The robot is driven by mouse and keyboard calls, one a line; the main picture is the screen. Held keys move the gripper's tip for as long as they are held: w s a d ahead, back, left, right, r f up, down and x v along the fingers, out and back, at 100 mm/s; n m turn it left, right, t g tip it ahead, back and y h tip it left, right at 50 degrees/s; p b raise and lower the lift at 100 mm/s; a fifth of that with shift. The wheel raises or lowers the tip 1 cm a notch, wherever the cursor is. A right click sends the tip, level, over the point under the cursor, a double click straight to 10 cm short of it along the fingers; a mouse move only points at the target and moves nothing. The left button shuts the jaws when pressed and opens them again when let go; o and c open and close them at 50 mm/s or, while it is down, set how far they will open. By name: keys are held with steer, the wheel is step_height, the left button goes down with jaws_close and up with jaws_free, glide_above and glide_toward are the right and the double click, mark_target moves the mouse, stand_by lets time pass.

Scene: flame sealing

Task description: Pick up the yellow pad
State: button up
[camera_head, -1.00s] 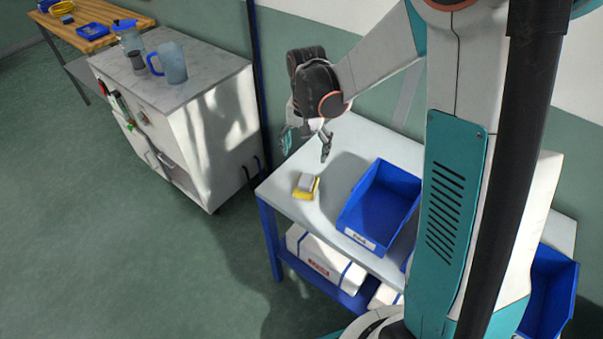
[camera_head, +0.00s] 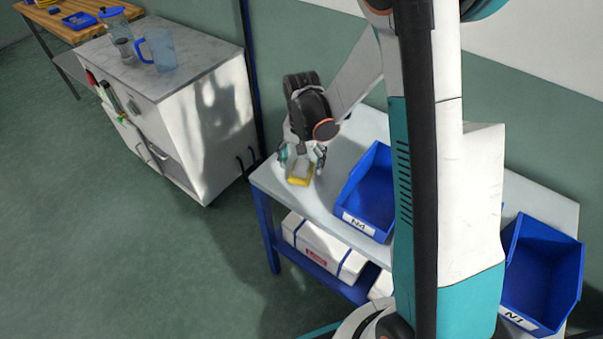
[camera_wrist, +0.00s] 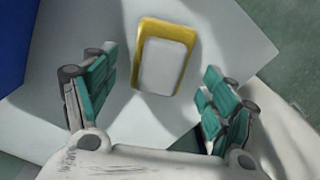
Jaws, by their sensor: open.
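The yellow pad (camera_wrist: 172,25) lies on the light grey table top, with a smaller pale grey block (camera_wrist: 162,65) on top of it, so only its yellow border shows. In the head view the yellow pad (camera_head: 299,181) is near the table's left end, partly covered by the block and my gripper. My gripper (camera_head: 302,163) is right above it, pointing down. In the wrist view my open gripper (camera_wrist: 157,88) has teal fingers on either side of the pad, apart from it, with nothing held.
A blue bin (camera_head: 367,195) stands on the table (camera_head: 327,208) just right of the pad. Another blue bin (camera_head: 543,270) is at the far right. A white box (camera_head: 322,250) lies on the lower shelf. A white cabinet (camera_head: 213,135) with jugs stands to the left.

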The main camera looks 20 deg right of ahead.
mark_target(302, 163)
step_height(302, 163, down, 3)
steer(key=shift+r+b, duration=0.2)
steer(key=shift+b, duration=0.1)
steer(key=shift+c, duration=0.6)
steer(key=c, duration=1.1)
steer(key=shift+c, duration=0.2)
steer(key=shift+r, duration=0.15)
step_height(302, 163, up, 20)
steer(key=p, duration=0.6)
steer(key=shift+p, duration=0.4)
